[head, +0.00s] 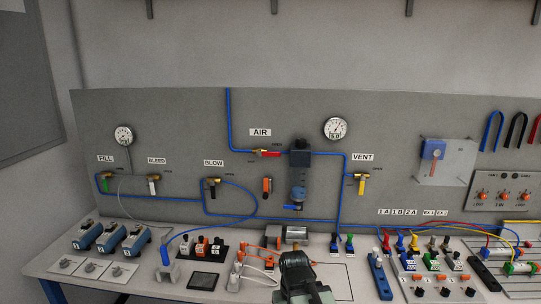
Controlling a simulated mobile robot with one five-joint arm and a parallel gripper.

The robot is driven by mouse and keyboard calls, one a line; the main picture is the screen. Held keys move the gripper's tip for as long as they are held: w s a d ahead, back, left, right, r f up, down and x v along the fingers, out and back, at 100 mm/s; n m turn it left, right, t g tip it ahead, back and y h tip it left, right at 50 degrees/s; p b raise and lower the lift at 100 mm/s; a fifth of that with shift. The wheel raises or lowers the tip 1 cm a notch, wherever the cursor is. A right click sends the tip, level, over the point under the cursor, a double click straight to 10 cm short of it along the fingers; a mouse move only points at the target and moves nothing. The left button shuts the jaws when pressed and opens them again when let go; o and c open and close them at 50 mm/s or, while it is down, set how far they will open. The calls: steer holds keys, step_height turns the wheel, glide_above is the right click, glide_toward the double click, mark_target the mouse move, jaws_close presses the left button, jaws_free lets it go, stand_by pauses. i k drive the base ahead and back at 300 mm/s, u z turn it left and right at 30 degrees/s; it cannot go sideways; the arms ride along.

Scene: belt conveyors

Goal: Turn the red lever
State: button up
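A red lever (268,153) sits on the brass valve under the AIR label on the grey panel. It lies roughly horizontal, in line with the blue air pipe. Another thin red lever-like bar (434,166) hangs below a blue box on a light plate at the right, close to upright. My gripper (294,258) shows as a dark shape at the bottom centre, low in front of the panel and well apart from both. Its fingers cannot be made out, and nothing can be seen held in it.
Green, white, black and yellow valve levers sit at FILL, BLEED, BLOW and VENT (361,186). An orange handle (267,186) is below AIR. The bench (60,268) carries blue meters (137,242), connectors and loose cables. Orange and white cables (258,264) lie left of my gripper.

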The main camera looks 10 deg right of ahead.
mark_target(259, 153)
steer(key=u, duration=2.85)
steer(key=k, duration=1.05)
steer(key=z, duration=1.05)
steer(key=i, duration=1)
steer(key=u, duration=0.1)
